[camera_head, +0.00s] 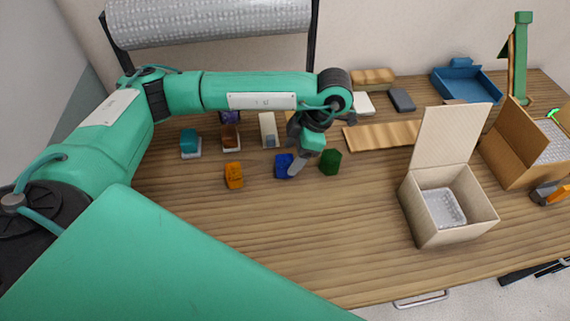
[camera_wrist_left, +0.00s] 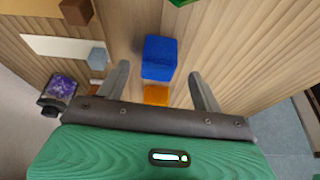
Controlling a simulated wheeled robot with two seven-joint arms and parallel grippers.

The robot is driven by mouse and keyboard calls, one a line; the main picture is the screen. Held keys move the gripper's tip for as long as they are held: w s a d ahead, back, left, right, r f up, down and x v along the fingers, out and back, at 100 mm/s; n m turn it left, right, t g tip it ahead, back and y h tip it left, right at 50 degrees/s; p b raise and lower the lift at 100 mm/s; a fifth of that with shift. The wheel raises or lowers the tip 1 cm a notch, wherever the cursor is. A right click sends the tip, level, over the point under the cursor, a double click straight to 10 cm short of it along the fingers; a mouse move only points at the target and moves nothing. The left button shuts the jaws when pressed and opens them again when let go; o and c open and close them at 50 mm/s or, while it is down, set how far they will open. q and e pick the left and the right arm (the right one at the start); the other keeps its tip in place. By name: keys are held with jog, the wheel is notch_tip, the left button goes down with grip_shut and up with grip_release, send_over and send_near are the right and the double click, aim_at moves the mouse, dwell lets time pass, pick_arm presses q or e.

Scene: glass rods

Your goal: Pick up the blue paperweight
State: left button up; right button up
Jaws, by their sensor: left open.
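The blue paperweight (camera_head: 283,165) is a small deep-blue block on the wooden table, partly covered by my gripper in the head view. In the left wrist view the blue paperweight (camera_wrist_left: 160,54) shows between and a little beyond my fingers. My left gripper (camera_head: 297,160) is open and empty, pointing down close to the paperweight; its two fingers (camera_wrist_left: 162,84) stand apart in the wrist view. I cannot tell how high they are above the table. My right gripper is in neither view.
An orange block (camera_head: 234,176) lies left of the paperweight, and a dark green block (camera_head: 330,161) lies close on its right. Several small blocks on stands are behind. An open cream box (camera_head: 421,210) stands to the right. The front table area is clear.

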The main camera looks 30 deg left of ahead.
aim_at(285, 160)
pick_arm(q)
jog(key=x, duration=0.3)
jog(key=shift+s+a+r, duration=0.1)
jog(key=shift+s+a, duration=0.05)
jog(key=shift+a, duration=0.15)
jog(key=shift+a+f, duration=0.1)
jog(key=shift+f, duration=0.35)
jog(key=c, duration=1)
jog(key=shift+c, duration=1.2)
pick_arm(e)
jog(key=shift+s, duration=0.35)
pick_arm(q)
jog(key=shift+r, duration=0.1)
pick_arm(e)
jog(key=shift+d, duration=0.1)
